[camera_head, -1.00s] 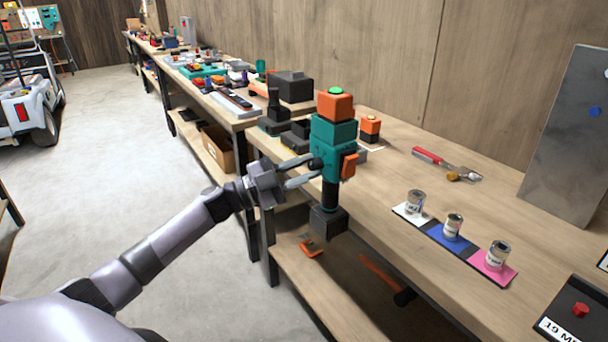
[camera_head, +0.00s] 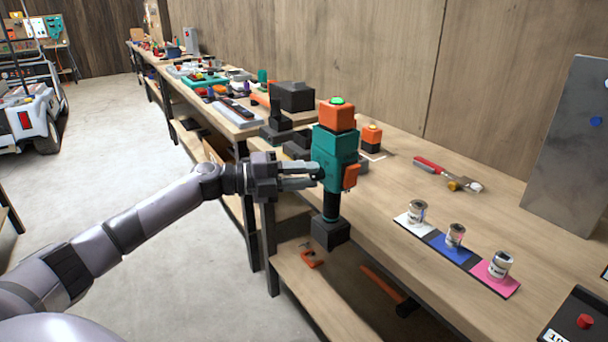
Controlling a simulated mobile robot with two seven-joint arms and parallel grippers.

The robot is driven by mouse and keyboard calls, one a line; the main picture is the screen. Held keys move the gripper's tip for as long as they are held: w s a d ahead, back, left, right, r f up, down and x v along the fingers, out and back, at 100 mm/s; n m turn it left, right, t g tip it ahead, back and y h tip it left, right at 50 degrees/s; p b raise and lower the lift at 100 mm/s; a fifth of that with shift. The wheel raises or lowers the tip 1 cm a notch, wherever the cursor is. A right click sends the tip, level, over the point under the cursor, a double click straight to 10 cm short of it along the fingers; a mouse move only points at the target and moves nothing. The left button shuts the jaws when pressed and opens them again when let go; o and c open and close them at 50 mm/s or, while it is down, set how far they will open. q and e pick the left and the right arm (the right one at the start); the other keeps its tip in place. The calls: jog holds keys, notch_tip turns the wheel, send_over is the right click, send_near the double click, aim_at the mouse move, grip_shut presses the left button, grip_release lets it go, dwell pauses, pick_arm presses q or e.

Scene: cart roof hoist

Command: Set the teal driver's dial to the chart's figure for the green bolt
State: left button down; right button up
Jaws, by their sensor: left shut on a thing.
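The teal driver (camera_head: 336,152) is held upright at the workbench's front edge, with an orange top, a green spot on that top, an orange trigger-like part and a black base (camera_head: 330,233). My left gripper (camera_head: 312,176) is shut on the driver's side from the left. The driver's base hangs in front of the bench edge, over the lower shelf. I cannot make out a dial setting, the chart or a green bolt in this view. My right gripper is not in view.
Three small cans stand on white, blue (camera_head: 453,249) and pink (camera_head: 497,275) pads on the bench. A red-handled tool (camera_head: 430,167), a grey metal panel (camera_head: 574,150) and a black box with a red button (camera_head: 585,321) are to the right. Tools and cases crowd the bench behind.

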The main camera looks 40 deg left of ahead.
pick_arm(q)
jog(key=shift+m, duration=0.5)
jog(key=c, duration=0.9)
grip_release()
jog(key=shift+b+v, duration=0.95)
jog(key=shift+v, duration=2.6)
